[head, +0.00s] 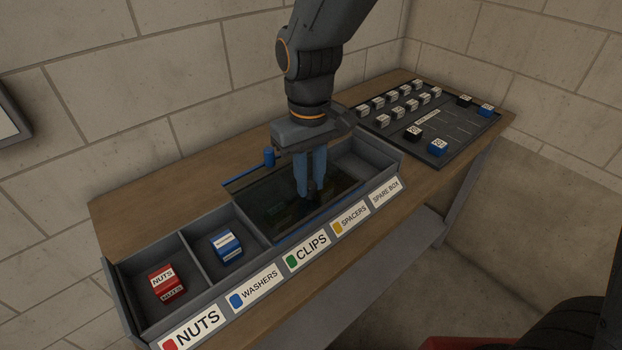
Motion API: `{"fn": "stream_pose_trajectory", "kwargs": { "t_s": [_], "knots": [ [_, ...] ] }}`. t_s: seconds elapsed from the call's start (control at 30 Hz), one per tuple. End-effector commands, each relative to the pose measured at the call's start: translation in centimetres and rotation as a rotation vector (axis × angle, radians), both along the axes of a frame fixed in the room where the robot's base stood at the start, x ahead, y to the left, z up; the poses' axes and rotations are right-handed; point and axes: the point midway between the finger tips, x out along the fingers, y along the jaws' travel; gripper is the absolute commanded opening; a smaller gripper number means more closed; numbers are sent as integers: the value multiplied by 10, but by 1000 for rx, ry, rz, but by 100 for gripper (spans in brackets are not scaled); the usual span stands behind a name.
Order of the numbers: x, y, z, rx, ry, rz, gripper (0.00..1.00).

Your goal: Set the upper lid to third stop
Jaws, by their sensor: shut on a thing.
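Tinted see-through lid panels (345,190) cover the middle of the divided bin box, over the clips and spacers compartments. I cannot tell clearly where one lid ends and another begins, or which is upper. My gripper (312,190) points straight down over the panels, its blue fingers shut on a dark upright handle. The handle's foot meets the dark panel. The fingers hide part of it. No stop marks can be made out.
The nuts compartment holds a red box (166,281) and the washers compartment a blue box (226,245); both are uncovered. The spare box compartment (365,160) at the right looks open. A dark board (428,116) with several labelled blocks lies at the bench's right.

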Motion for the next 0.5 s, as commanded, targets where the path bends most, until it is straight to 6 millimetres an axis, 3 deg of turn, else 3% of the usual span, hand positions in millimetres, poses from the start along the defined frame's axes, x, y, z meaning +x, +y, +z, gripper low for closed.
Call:
{"fn": "stream_pose_trajectory", "kwargs": {
  "t_s": [0.27,0.3,0.4,0.5],
  "knots": [
    [1,0,1,1,-2,3,0],
    [1,0,1,2,-2,2,23],
    [1,0,1,1,-2,1,39],
    [1,-1,1,1,-2,0,39]
  ]
}}
